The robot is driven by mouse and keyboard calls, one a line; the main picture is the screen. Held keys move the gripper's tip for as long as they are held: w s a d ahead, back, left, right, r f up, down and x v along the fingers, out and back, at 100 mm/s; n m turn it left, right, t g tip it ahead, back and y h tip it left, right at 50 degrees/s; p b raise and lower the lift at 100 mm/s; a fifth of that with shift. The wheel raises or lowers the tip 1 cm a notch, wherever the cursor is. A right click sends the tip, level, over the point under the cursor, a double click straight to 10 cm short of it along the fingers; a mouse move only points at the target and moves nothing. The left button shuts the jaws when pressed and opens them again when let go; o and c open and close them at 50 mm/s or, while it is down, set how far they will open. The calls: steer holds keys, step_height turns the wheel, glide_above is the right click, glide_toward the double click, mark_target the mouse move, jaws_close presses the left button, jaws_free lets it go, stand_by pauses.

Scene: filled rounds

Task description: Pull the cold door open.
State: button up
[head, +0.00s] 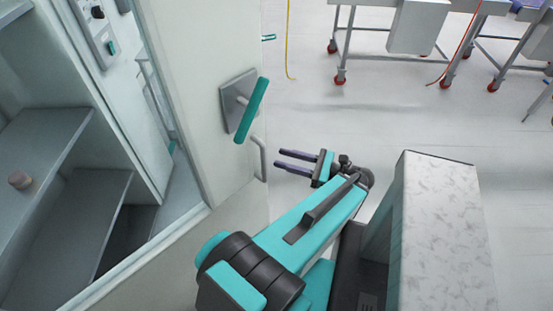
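The cold door (190,70) is a tall off-white panel left of the middle of the head view. A teal bar handle (252,110) stands out from a grey square plate on it, tilted from upright. No contact with the handle shows.
Grey shelves (75,225) with a small round pinkish item (20,180) are at the left. A control panel (100,30) is at the top left. A thin grey bent rail (262,160) shows below the handle. Wheeled tables (345,40) stand at the back; the pale floor before them is clear.

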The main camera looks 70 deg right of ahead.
steer(key=s, duration=0.6)
steer(key=shift+s, duration=0.1)
